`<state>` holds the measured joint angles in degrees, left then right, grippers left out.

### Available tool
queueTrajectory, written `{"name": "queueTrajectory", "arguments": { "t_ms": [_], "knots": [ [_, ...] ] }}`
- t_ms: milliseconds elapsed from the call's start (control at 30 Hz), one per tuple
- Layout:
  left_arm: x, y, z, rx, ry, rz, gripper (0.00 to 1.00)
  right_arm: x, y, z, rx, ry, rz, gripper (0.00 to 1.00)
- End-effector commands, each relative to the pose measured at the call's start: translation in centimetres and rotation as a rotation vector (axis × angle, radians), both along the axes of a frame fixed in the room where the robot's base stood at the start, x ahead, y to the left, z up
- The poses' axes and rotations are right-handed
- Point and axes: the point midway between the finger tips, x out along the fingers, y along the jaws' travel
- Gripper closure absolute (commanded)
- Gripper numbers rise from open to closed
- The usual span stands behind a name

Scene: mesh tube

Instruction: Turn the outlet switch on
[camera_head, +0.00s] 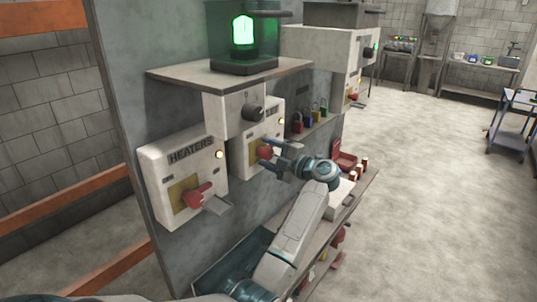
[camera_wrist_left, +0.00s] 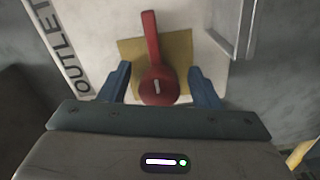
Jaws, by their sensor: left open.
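The outlet switch is a red lever (camera_wrist_left: 151,40) on a yellow plate (camera_wrist_left: 182,52), fixed to a white box marked OUTLET (camera_wrist_left: 105,22). In the left wrist view the lever points up from its round hub. In the head view the same white box (camera_head: 243,150) is on the grey panel, right of the HEATERS box, and its red switch (camera_head: 265,152) is partly hidden by my gripper. My left gripper (camera_wrist_left: 160,86) is open, with one blue finger on each side of the hub and visible gaps to it. My right gripper is not in view.
The HEATERS box (camera_head: 153,170) with its own red lever (camera_head: 197,195) stands to the left. A shelf (camera_head: 170,75) with a green lamp (camera_head: 243,32) is above. Coloured padlocks (camera_head: 310,115) are on the panel to the right. A lower ledge (camera_head: 360,187) runs beneath my arm.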

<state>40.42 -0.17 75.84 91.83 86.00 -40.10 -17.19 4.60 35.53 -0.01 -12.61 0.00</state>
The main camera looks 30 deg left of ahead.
Motion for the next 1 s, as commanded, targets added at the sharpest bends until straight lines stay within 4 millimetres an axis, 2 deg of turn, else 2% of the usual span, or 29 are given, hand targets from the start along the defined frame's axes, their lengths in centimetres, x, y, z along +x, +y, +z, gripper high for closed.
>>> {"name": "queueTrajectory", "arguments": {
  "t_ms": [133, 233, 500, 700, 1000],
  "knots": [
    [0.0, -0.4, -0.2, -0.001, -0.001, -0.001, 0.43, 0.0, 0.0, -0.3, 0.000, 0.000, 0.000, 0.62],
    [-0.1, -1.6, -0.4, -0.003, -0.003, -0.002, 0.43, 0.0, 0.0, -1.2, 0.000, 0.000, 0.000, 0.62],
    [-0.5, -7.0, -0.6, -0.003, -0.002, -0.003, 0.43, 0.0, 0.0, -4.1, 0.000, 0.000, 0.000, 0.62],
    [-0.7, -9.9, -0.3, -0.001, 0.000, -0.002, 0.43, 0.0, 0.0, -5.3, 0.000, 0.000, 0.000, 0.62],
    [-0.8, -10.8, 0.0, 0.000, 0.000, 0.000, 0.43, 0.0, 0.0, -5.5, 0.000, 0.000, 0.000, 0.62]
  ]
}}
